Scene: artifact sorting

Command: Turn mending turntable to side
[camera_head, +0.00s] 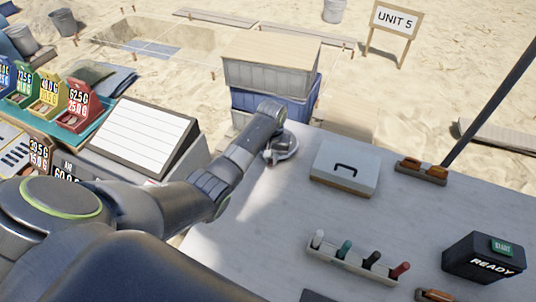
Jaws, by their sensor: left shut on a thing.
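A small round grey metal piece, which looks like the mending turntable (288,148), is at the far left corner of the pale table. My left arm reaches in from the left, and its gripper (270,157) is down at the near left edge of this piece, shut on it. The arm's wrist hides part of the turntable, and the fingertips are small and hard to make out. My right gripper is not in view.
A grey-white box with a black handle (345,167) stands right of the turntable. A rack of coloured pegs (352,262) and a black READY box (483,258) are nearer. Stacked crates (270,75) stand behind the table's far left corner.

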